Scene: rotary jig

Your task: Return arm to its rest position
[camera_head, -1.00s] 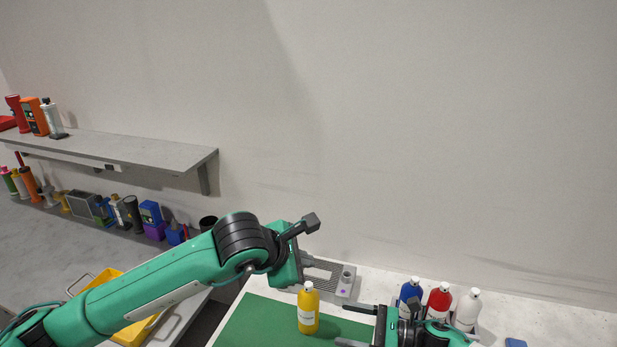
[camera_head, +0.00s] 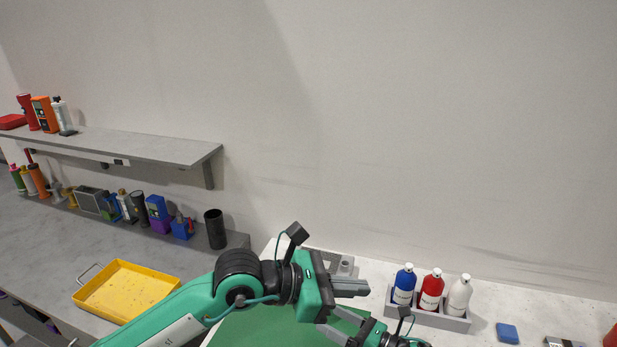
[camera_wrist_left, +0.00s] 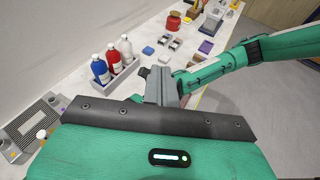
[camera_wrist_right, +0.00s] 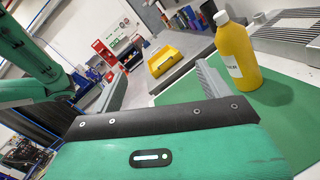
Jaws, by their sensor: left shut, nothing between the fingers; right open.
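My left arm reaches in from the left in the head view. Its gripper (camera_head: 362,288) is shut and empty above the green mat (camera_head: 250,328); its closed fingers (camera_wrist_left: 160,86) show in the left wrist view. My right gripper (camera_head: 345,325) is low in the head view, close below the left one. It is open, with its fingers apart and nothing between them in the right wrist view (camera_wrist_right: 165,82). A yellow bottle (camera_wrist_right: 236,55) stands upright on the mat, beside the right gripper's finger. The left arm hides it in the head view.
A grey rack (camera_head: 450,322) holds blue, red and white bottles on the white table. A grey slotted fixture (camera_head: 345,265) is behind the left gripper. A blue block (camera_head: 507,333) lies at right.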

